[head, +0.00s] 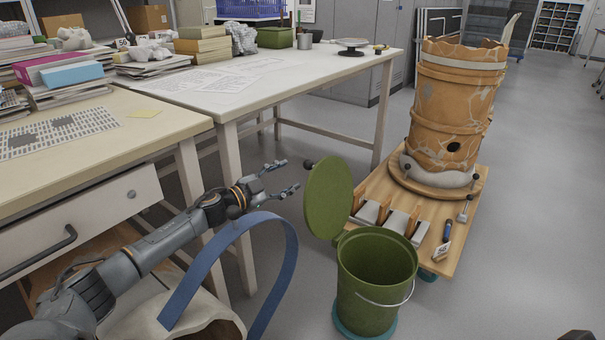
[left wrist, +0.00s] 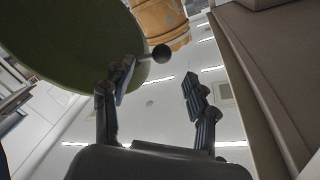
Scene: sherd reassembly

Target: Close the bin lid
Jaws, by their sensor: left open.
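The green bin (head: 372,298) stands on the floor, open at the top, with a thin wire handle on its side. Its round green lid (head: 329,200) stands nearly upright at the bin's left rim. A dark ball knob (head: 309,163) sticks out from the lid towards my left gripper (head: 291,175). That gripper is open and empty, just left of the lid. In the left wrist view the lid (left wrist: 60,45) fills the upper left, and the knob (left wrist: 160,54) shows beyond the open fingers (left wrist: 157,88), nearer the left finger. My right gripper is not in view.
A worktable (head: 300,75) with papers and books runs behind my left arm. A wooden dolly (head: 455,225) carrying a large cracked clay vessel (head: 450,100) stands behind the bin. A blue strap (head: 285,265) arches near my left forearm. The floor right of the bin is clear.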

